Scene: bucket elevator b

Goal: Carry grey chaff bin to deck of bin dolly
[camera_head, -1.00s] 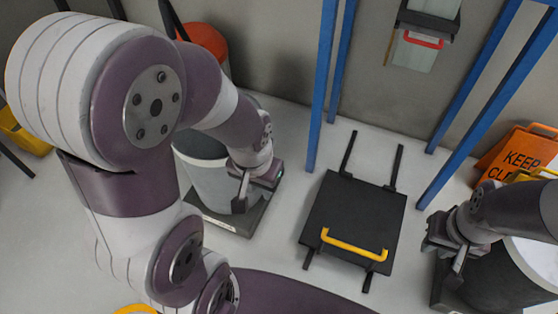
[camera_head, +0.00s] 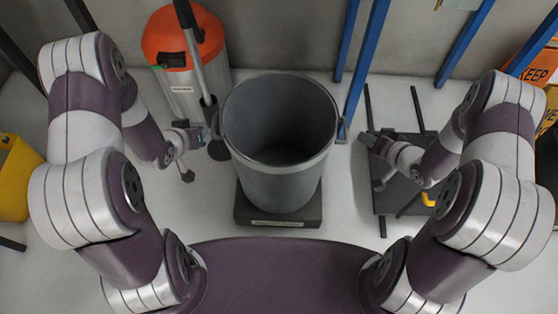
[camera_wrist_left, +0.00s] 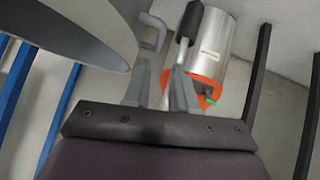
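The grey chaff bin (camera_head: 280,165) stands upright and looks empty, on a low dark platform with a label (camera_head: 245,216), in the middle of the head view. I cannot tell whether this platform is the bin dolly. The bin's side shows at upper left of the left wrist view (camera_wrist_left: 75,30), with a grey loop handle (camera_wrist_left: 152,34) beyond my fingers. My left gripper (camera_head: 192,155) is open and empty, just left of the bin; its parted fingers show in the wrist view (camera_wrist_left: 157,90). My right gripper (camera_head: 371,161) is open and empty, right of the bin and apart from it.
An orange-topped metal vacuum (camera_head: 185,75) with a pole stands behind left of the bin. A dark plate with a yellow handle (camera_head: 395,200) lies under my right arm. Blue posts (camera_head: 365,65) rise behind. An orange sign (camera_head: 535,55) is at right, a yellow container (camera_head: 15,180) at left.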

